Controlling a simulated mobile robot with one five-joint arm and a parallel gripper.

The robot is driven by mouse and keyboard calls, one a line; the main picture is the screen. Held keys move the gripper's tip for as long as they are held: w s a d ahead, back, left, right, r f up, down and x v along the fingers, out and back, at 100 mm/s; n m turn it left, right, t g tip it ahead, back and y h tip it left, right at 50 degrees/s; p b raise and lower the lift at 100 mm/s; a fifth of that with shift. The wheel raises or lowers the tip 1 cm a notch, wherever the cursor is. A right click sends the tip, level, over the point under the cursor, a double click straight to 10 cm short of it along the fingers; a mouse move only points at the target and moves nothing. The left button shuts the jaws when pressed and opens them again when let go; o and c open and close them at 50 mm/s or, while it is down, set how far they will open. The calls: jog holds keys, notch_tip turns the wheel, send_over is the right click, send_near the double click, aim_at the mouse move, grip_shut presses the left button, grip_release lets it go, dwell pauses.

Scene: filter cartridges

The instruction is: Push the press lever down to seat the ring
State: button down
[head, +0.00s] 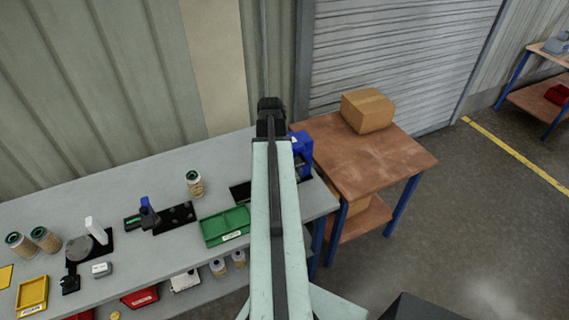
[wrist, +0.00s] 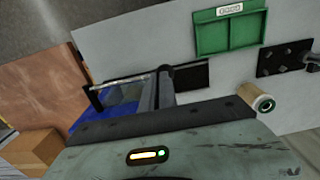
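The blue press (head: 301,146) stands at the right end of the grey workbench, partly hidden behind my arm in the head view. In the wrist view its blue body (wrist: 118,117) shows at left of centre, with a thin bar (wrist: 125,80) across it that looks like the lever. The bar appears raised above the body. My gripper (head: 270,104) is a dark shape at the far end of my arm, beside the press in the picture. Its fingers are not clear, so its opening and any contact with the lever cannot be told. The ring cannot be made out.
A green tray (head: 226,226) and a filter cartridge (head: 194,183) stand on the workbench (head: 130,178) left of my arm. Further left are a black-and-blue fixture (head: 148,212) and a yellow tray (head: 32,296). A wooden table (head: 400,163) with a cardboard box (head: 367,110) adjoins at right.

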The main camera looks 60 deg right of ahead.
jog(key=shift+w+a+f+b, duration=0.15)
jog(key=shift+f+b, duration=0.6)
jog(key=shift+w+a+f+b, duration=0.15)
jog(key=shift+f+b, duration=0.6)
jog(key=shift+f, duration=0.1)
notch_tip(320, 180, up, 11)
jog(key=p, duration=1.1)
